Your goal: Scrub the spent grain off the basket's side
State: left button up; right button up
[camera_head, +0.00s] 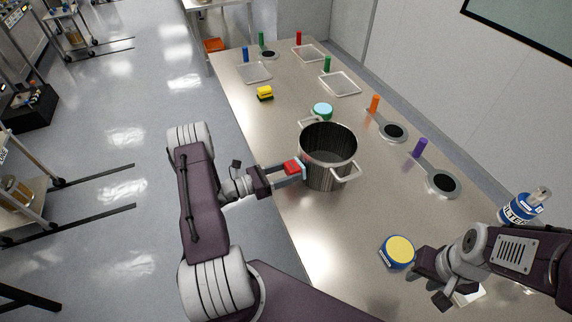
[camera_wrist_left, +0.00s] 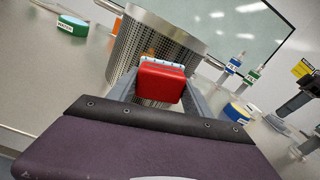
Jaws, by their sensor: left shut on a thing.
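The basket (camera_head: 326,170) is a tall perforated metal cylinder with side handles, upright on the steel table. It also fills the upper middle of the left wrist view (camera_wrist_left: 190,40). My left gripper (camera_head: 297,170) is shut on a red brush (camera_wrist_left: 160,82) with a pale blue bristle edge. The brush is at the basket's near left side; I cannot tell whether it touches. A small orange-brown patch (camera_wrist_left: 149,52) shows just above the brush; I cannot tell whether it is grain. My right gripper (camera_head: 436,282) is at the lower right, its fingertips unclear.
A yellow-topped blue tub (camera_head: 398,252) sits near my right gripper. A teal-lidded tub (camera_head: 323,110) stands behind the basket. A yellow sponge (camera_head: 265,93), clear trays (camera_head: 340,83) and black-centred discs (camera_head: 394,132) lie farther back. The table's left front is clear.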

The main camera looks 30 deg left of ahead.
aim_at(285, 164)
pick_arm(q)
jog(key=shift+s+d, duration=0.2)
jog(key=shift+w, duration=0.1)
jog(key=shift+w+a, duration=0.1)
jog(key=shift+w, duration=0.05)
jog(key=shift+w+a+f+b, duration=0.1)
jog(key=shift+w+a+b, duration=0.5)
jog(key=shift+a+b, duration=0.15)
jog(key=shift+w+a, duration=0.45)
jog(key=shift+w, duration=0.05)
jog(key=shift+v, duration=3)
